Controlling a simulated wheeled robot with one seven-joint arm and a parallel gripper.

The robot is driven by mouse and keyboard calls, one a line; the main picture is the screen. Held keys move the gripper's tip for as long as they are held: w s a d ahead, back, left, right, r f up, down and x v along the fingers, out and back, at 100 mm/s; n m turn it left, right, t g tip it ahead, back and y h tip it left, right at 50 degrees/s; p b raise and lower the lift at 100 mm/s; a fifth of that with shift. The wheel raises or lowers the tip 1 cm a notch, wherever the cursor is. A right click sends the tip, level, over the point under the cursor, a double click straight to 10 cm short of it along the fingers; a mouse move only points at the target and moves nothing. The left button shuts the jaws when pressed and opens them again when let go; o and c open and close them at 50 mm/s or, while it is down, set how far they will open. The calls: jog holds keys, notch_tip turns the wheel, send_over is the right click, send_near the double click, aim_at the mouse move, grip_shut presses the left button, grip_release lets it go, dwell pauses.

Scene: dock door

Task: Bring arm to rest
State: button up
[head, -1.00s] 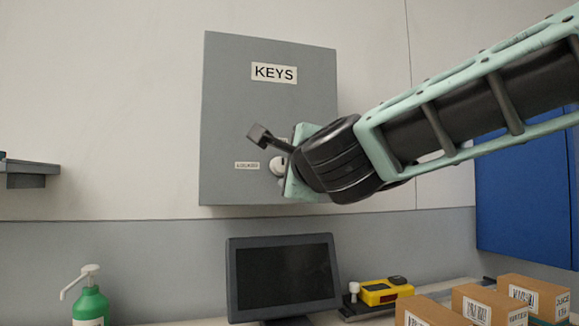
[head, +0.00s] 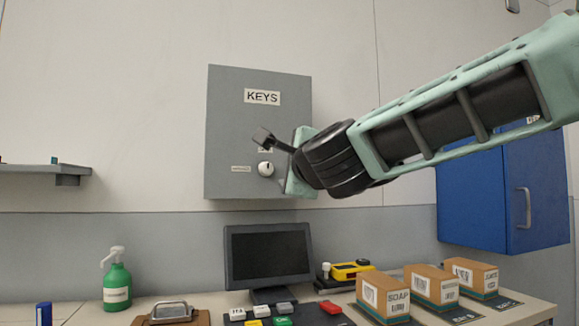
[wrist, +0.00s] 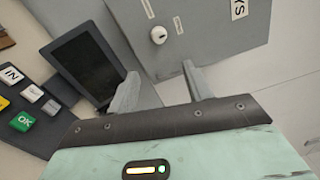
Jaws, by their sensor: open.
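My gripper (wrist: 159,78) is open and empty in the wrist view, its two grey fingers apart with nothing between them. In the head view my arm reaches in from the right, and the gripper (head: 270,141) is in front of the grey key cabinet (head: 228,110), by its lower right part. The cabinet is shut, with a KEYS label and a white round knob (head: 266,169). The knob also shows in the wrist view (wrist: 158,35), beyond the fingers and apart from them.
Below are a dark monitor (head: 267,254), a green pump bottle (head: 117,283), a yellow device (head: 352,270), several cartons (head: 383,294) and a keypad of coloured buttons (head: 283,321). A blue cabinet (head: 470,200) hangs at right, a grey shelf (head: 40,169) at left.

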dwell(0.4)
jog(key=s+a+f+n+g+y+p, duration=0.35)
jog(key=s+f+n+g+p, duration=0.25)
jog(key=s+f+n+g, duration=0.65)
jog(key=s+d+f+n+g+h+p, duration=0.2)
jog(key=s+d+f+n+h, duration=0.2)
jog(key=s, duration=0.7)
jog(key=s+d+f+n+g+h+p, duration=0.2)
jog(key=s+d+f+n+g+h, duration=0.1)
jog(key=s+d+f+n, duration=0.5)
jog(key=s+d+f+h, duration=0.1)
jog(key=s+d+f, duration=0.2)
jog(key=d+f, duration=0.1)
jog(key=shift+s+d+f+p, duration=0.15)
jog(key=shift+s+f+p, duration=0.2)
jog(key=shift+f, duration=0.15)
jog(key=shift+w, duration=0.1)
